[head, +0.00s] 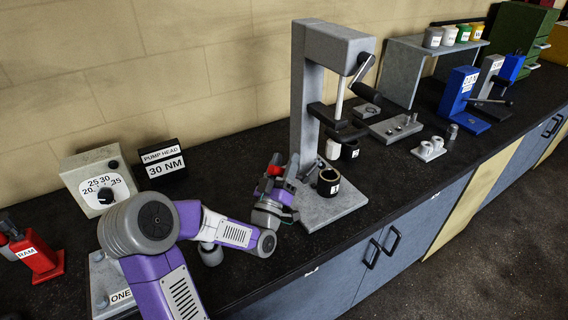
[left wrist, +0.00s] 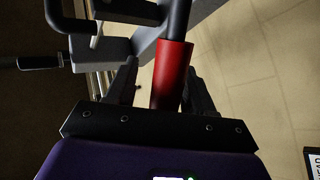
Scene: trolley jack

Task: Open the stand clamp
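The grey stand (head: 300,95) rises from a flat base plate, with a dark crank at its top right and black brackets (head: 335,118) on its front. A lever with a red grip (head: 276,160) is low at the left of the column. My left gripper (head: 283,178) is at this lever and partly hides it. In the left wrist view, the red grip (left wrist: 171,75) is between my two fingers (left wrist: 160,88), with a visible gap beside the left finger. The fingers look open around it; contact at the right finger is unclear. My right gripper is out of view.
A black cup (head: 329,182) stands on the base plate, close to my left gripper. A dial box (head: 98,182) and a "30 NM" block (head: 164,162) are at the left. A grey shelf (head: 405,70) and a blue stand (head: 458,92) are farther right. The wall runs behind.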

